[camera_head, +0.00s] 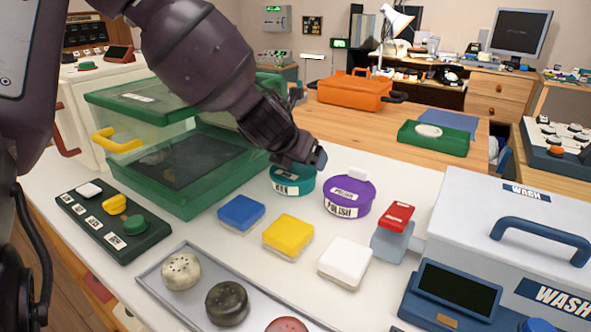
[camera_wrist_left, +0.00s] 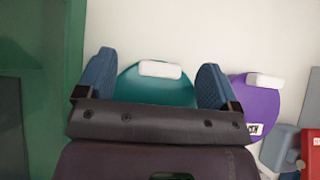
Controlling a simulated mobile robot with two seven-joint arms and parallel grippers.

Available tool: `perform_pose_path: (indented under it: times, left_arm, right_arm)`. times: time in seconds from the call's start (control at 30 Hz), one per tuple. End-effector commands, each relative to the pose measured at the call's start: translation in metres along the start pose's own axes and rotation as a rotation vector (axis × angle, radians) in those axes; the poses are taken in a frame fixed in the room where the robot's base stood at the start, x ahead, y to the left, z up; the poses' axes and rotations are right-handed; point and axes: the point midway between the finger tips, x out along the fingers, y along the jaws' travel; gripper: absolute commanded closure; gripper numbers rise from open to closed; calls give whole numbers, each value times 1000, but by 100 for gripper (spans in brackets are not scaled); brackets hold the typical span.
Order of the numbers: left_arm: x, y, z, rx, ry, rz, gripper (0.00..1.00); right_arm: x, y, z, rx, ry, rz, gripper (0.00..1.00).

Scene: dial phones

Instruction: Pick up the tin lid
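Two round tins stand on the white table: a teal one (camera_head: 293,184) with a partly hidden label and a purple one (camera_head: 348,195) labelled POLISH. In the left wrist view the teal lid (camera_wrist_left: 150,88) has a white bar-shaped knob (camera_wrist_left: 160,69). The purple lid (camera_wrist_left: 252,105) lies to the right, also with a white knob. My left gripper (camera_head: 308,158) is over the teal tin and hides its knob in the head view. My right gripper is out of view.
A green-framed clear box (camera_head: 187,190) stands close left of the teal tin. Blue, yellow (camera_head: 289,233) and white blocks lie in front, with a tray of round pieces (camera_head: 165,299) nearer. A grey WASH machine (camera_head: 465,200) is at the right.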

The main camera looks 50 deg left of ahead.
Motion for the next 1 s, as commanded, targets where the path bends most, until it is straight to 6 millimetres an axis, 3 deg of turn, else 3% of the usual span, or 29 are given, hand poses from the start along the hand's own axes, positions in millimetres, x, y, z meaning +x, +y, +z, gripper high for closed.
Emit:
perform_pose_path:
  times: [0.03,0.37,0.73,1.0]
  left_arm:
    - [0,0,-2,0,3,0,32]
    - [1,0,-2,0,5,0,81]
    - [-7,1,6,0,0,1,81]
    - [-48,1,46,2,-11,2,81]
  right_arm:
    - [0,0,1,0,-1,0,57]
    - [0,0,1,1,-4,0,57]
    - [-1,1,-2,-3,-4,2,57]
    - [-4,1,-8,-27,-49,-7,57]
